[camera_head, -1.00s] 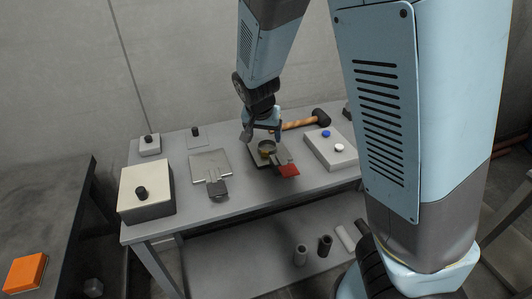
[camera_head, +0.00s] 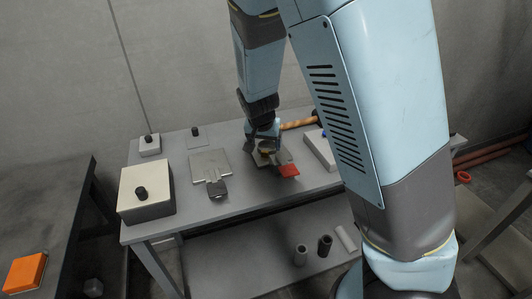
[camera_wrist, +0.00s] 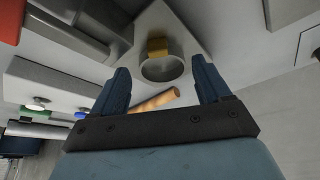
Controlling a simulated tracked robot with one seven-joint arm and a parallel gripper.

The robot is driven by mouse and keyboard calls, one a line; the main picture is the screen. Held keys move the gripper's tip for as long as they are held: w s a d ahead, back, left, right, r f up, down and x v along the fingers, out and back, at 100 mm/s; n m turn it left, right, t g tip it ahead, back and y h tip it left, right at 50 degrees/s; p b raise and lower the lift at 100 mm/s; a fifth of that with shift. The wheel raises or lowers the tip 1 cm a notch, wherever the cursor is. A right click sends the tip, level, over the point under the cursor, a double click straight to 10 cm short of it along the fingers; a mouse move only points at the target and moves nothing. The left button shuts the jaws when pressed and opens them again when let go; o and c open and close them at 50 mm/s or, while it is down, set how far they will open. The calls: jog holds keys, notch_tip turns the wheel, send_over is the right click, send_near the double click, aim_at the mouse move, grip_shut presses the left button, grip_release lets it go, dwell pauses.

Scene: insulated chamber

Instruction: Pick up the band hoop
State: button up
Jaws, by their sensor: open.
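The band hoop (camera_head: 267,149) is a short grey metal ring on a pale plate on the grey table. In the wrist view the hoop (camera_wrist: 162,69) shows as a round rim with a brass-yellow block (camera_wrist: 157,46) at its edge. My gripper (camera_head: 262,138) is just above the hoop, pointing down, and partly covers it in the head view. In the wrist view my gripper (camera_wrist: 160,74) is open, with one blue finger on each side of the hoop's line and nothing between them. I cannot tell whether the fingers touch the hoop.
A wooden-handled mallet (camera_head: 297,124) lies behind the gripper. A red-ended piece (camera_head: 289,171) lies beside the hoop. A flat grey plate (camera_head: 208,163) and a white box with a black knob (camera_head: 146,191) stand left. A pale button box (camera_head: 320,149) stands right, partly hidden by my arm.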

jog(key=shift+x, duration=1.55)
jog(key=shift+c, duration=0.2)
